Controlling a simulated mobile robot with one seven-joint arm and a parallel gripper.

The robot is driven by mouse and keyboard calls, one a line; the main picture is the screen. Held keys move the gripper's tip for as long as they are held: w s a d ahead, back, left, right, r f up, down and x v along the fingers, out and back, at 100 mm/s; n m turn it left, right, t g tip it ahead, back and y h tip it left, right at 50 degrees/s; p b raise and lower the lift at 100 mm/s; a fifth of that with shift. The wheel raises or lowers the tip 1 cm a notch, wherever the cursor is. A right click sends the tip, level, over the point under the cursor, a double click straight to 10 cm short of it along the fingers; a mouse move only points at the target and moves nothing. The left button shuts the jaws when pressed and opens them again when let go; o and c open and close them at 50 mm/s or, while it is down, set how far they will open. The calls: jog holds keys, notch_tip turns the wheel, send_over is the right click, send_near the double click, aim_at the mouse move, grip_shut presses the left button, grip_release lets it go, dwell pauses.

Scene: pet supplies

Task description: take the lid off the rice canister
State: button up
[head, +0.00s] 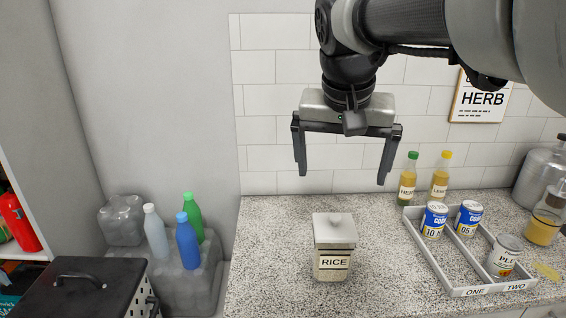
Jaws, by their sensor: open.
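My gripper (341,180) hangs above the canister, pointing down. Its two dark fingers are wide apart with nothing between them. It appears higher than the lid and is not touching it.
To the right, a grey divided tray (470,291) marked ONE and TWO holds several cans. Two bottles (408,180) stand behind it, near a metal pot (542,177) and a jar (546,222). The counter (275,260) around the canister is clear. Bottles and crates stand at left.

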jog(key=w, duration=0.2)
jog(key=b, duration=0.3)
send_near(334, 216)
jog(key=x, duration=0.5)
jog(key=shift+w+d+r, duration=0.15)
jog(key=shift+b+x, duration=0.35)
jog(key=shift+x, duration=2.35)
jog(key=c, duration=1)
